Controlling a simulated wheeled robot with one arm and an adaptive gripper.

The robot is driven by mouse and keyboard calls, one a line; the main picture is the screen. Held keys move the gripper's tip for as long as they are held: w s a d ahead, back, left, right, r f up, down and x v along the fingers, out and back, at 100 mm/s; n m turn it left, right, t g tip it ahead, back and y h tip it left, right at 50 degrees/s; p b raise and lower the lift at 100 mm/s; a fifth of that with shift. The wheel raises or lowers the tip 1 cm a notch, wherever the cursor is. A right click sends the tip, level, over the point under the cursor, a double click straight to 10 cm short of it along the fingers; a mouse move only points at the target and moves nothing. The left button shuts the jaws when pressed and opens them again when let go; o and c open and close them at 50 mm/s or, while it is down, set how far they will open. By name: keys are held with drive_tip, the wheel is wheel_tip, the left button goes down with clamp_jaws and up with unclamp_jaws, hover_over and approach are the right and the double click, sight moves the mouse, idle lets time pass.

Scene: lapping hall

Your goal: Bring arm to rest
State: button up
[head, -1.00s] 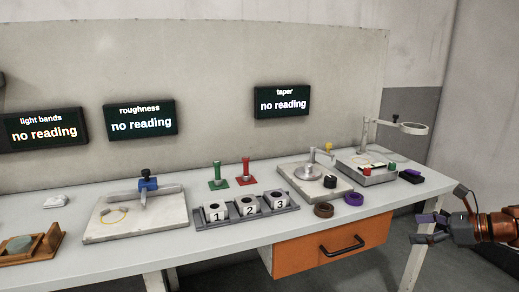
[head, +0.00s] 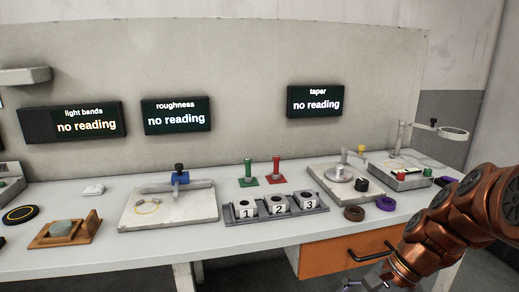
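My arm (head: 465,225), copper coloured, reaches in from the right edge of the head view, in front of the bench's right end. My gripper (head: 362,284) is at the bottom edge, below the orange drawer's handle. Only a small part of it shows and the rest is cut off. I cannot tell whether it is open or shut, or whether it holds anything.
The bench (head: 150,252) stands ahead, with a rack (head: 262,219) of numbered cups, a plate with a blue clamp (head: 180,179), and green (head: 248,172) and red (head: 276,170) posts. An orange drawer (head: 320,258) is shut under the bench. Three screens read "no reading".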

drive_tip(key=s+f+n+g+h, duration=0.1)
drive_tip(key=s+f+n+h, duration=0.15)
drive_tip(key=s+n, duration=0.45)
drive_tip(key=s+f+n+g+h, duration=0.15)
drive_tip(key=s+n+h, duration=0.3)
drive_tip(key=s, duration=0.45)
wheel_tip(320, 180, up, 23)
drive_tip(key=s+t+p, duration=0.1)
drive_tip(key=p, duration=2.1)
drive_tip(key=shift+a+r+y, duration=0.15)
drive_tip(key=shift+a+y, duration=0.15)
drive_tip(key=shift+a, duration=0.05)
